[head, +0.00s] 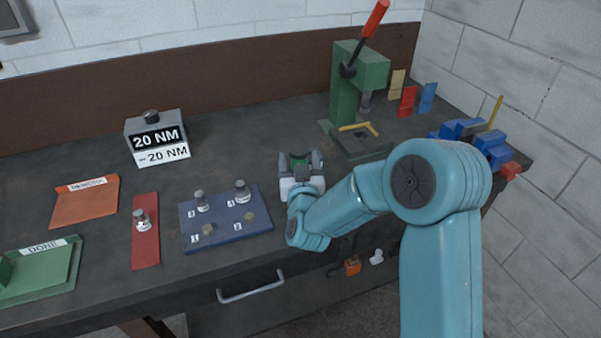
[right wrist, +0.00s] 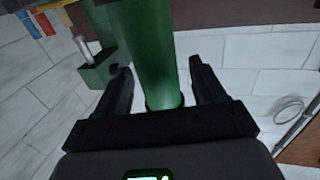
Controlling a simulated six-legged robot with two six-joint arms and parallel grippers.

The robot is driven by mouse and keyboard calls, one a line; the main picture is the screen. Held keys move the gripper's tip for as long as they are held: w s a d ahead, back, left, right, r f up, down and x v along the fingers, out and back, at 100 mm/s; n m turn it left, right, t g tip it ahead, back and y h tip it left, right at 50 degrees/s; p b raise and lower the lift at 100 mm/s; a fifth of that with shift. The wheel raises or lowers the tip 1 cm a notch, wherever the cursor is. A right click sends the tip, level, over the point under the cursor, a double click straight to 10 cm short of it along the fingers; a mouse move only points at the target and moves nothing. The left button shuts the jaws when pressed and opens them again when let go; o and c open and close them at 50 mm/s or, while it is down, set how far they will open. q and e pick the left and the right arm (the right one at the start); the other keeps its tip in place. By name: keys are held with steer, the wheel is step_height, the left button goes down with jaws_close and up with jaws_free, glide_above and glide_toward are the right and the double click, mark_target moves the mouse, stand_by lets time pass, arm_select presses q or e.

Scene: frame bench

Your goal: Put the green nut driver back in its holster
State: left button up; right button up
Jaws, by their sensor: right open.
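My right gripper (head: 301,158) is open above the bench, right of the blue tray. In the right wrist view a thick green cylinder (right wrist: 150,50) with a dark end lies between the spread fingers of the gripper (right wrist: 160,85); it looks like the green nut driver's handle. I cannot tell whether the fingers touch it. A bit of green (head: 297,160) also shows between the fingers in the head view. Below the bench's front edge are an orange item (head: 352,267) and a white item (head: 376,257); I cannot make out a holster there. My left gripper is out of view.
A green press (head: 346,88) with a red-tipped lever stands behind. A blue vise (head: 470,132) is at right. The blue tray (head: 232,233) carries sockets. A red strip (head: 146,246), orange mat (head: 82,205), green tray (head: 50,275) and 20 NM block (head: 156,139) lie left.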

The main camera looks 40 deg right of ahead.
steer(key=b+v, duration=0.3)
steer(key=v, duration=0.9)
steer(key=shift+b, duration=0.3)
steer(key=shift+d, duration=0.1)
steer(key=shift+s, duration=0.1)
